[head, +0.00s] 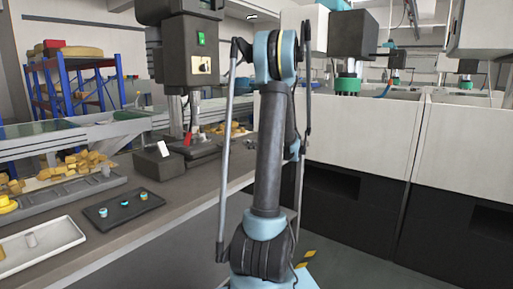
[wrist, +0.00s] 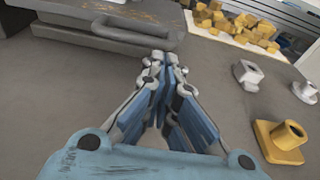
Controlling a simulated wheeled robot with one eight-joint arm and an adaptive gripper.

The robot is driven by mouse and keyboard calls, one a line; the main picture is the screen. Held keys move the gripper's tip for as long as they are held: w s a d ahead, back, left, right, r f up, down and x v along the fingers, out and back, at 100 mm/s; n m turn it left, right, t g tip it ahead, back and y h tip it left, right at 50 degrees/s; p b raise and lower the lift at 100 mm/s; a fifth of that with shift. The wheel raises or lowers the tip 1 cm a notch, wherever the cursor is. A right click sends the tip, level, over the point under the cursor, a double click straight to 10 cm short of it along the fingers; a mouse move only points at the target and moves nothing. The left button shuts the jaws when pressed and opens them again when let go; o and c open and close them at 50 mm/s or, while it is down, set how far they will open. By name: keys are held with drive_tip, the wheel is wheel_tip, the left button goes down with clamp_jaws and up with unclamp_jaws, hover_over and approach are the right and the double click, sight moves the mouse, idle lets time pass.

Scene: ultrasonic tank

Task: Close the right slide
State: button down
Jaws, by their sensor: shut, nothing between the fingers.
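In the wrist view, a grey metal slide-like part (wrist: 75,29) with a curved bar handle (wrist: 132,34) lies at the upper left. I cannot tell from the frames whether it is the right slide or how far open it stands. My gripper (wrist: 158,60) is shut and empty, with its fingertips just below the handle's right end in the picture. I cannot tell whether they touch it. In the head view my arm stands in the middle, and my gripper is not visible there.
Yellow (wrist: 281,141) and grey (wrist: 247,75) fittings stand right of my gripper. Yellow pieces (wrist: 237,24) lie in a heap beyond. In the head view, the bench holds a dark tray (head: 122,214) and a white tray (head: 62,239). White-and-black cabinets (head: 345,130) stand at right.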

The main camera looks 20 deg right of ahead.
drive_tip(key=shift+x, duration=2.4)
drive_tip(key=shift+w+d, duration=0.1)
drive_tip(key=shift+w, duration=0.05)
